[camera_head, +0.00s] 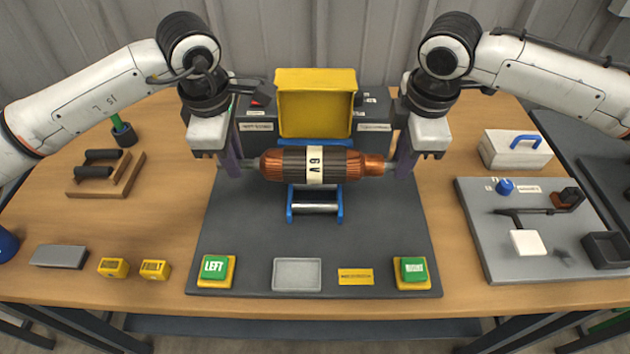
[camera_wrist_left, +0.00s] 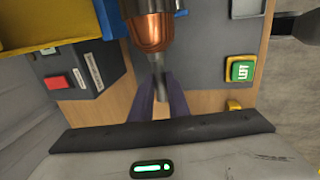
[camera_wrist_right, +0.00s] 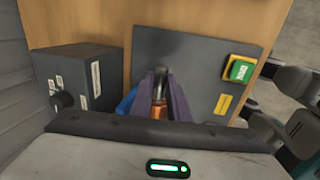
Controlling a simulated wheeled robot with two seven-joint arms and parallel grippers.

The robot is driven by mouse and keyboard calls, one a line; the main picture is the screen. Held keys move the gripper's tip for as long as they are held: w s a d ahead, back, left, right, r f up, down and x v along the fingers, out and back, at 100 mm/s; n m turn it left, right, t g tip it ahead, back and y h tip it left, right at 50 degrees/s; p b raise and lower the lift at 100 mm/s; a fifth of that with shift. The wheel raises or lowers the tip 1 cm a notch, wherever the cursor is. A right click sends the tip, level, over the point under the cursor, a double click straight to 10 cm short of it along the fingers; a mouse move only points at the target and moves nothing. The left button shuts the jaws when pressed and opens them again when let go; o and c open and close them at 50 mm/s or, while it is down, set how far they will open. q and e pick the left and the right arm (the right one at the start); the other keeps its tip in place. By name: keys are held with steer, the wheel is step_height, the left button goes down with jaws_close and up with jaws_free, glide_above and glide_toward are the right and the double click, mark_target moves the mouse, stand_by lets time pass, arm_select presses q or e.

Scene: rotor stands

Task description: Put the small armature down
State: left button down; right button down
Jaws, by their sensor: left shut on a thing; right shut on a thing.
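The small armature (camera_head: 335,165) is a dark cylinder with copper-coloured ends and a white band, held level across the middle of the head view. My left gripper (camera_head: 236,168) is shut on its left shaft end, and my right gripper (camera_head: 396,168) is shut on its right shaft end. The copper end also shows in the left wrist view (camera_wrist_left: 150,35), ahead of the purple fingers. In the right wrist view the fingers (camera_wrist_right: 160,92) hide most of it. A blue stand (camera_head: 314,207) shows below the armature on the grey mat (camera_head: 250,235); the exact gap is hard to judge.
Green LEFT (camera_head: 214,267) and RIGHT (camera_head: 413,268) buttons and a grey tray (camera_head: 297,274) lie along the mat's front. A yellow-lidded box (camera_head: 315,100) stands behind the armature. A tool board (camera_head: 500,260) is at the right, yellow blocks (camera_head: 114,267) at the left.

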arm_select(q)
steer(key=shift+s+r, duration=0.1)
steer(key=shift+r, duration=0.1)
arm_select(e)
steer(key=shift+s+r, duration=0.1)
steer(key=shift+r, duration=0.1)
arm_select(q)
steer(key=shift+f, duration=0.25)
arm_select(e)
steer(key=shift+f, duration=0.2)
